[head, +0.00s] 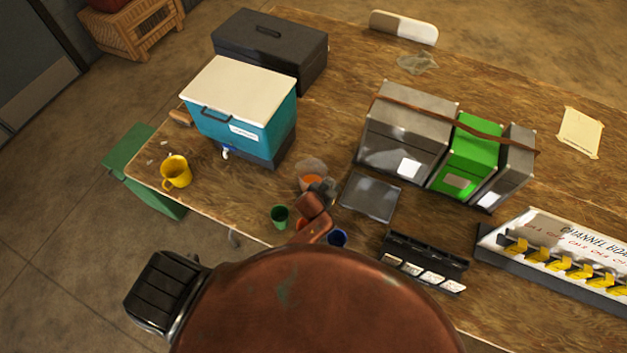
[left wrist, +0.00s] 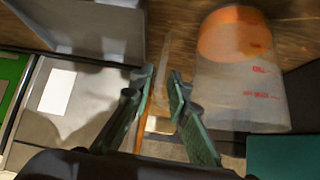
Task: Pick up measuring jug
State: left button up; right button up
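The measuring jug (head: 311,168) stands on the wooden table (head: 345,95), clear-walled with orange in it. In the left wrist view the jug (left wrist: 240,75) is at the upper right, with red markings on its wall. My left gripper (head: 324,189) is right beside the jug in the head view and partly covers it. In the left wrist view the two green fingers of the left gripper (left wrist: 161,84) are apart. A thin translucent strip shows between them, perhaps the jug's handle; I cannot tell whether they touch it. My right gripper is not in view.
A teal cooler (head: 230,120) stands behind left, a strapped row of canisters (head: 405,125) to the right. A grey flat plate (head: 369,198), a green cup (head: 280,215) and a blue cup (head: 338,238) are close to the gripper. A yellow mug (head: 176,172) is left.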

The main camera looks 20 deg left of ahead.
pick_arm(q)
jog(key=shift+x, duration=1.2)
jog(key=shift+f, duration=0.1)
jog(key=c, duration=0.4)
grip_shut()
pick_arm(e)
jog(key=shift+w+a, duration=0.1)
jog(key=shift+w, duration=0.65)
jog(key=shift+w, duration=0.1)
